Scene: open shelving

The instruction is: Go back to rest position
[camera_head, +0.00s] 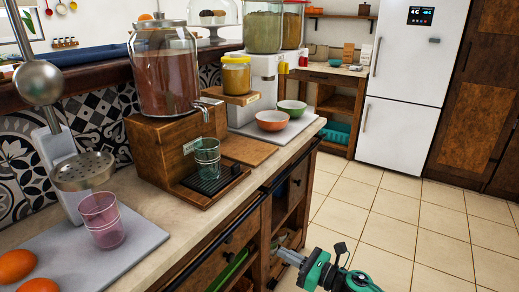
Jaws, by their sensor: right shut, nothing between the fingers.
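My right gripper (279,251) is low in the picture, in front of the counter's open shelving, with its fingers pointing left. It is shut and empty, and its green and black body shows at the bottom edge over the floor. It looks close to the cabinet front; I cannot tell whether it touches. My left gripper is not in view.
The stone counter (185,236) runs along the left. On it stand a drink dispenser (165,75), a clear glass (207,160), a pink glass (102,222), a juicer (55,150) and bowls (272,121). The tiled floor (400,215) is clear on the right, before the fridge (410,75).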

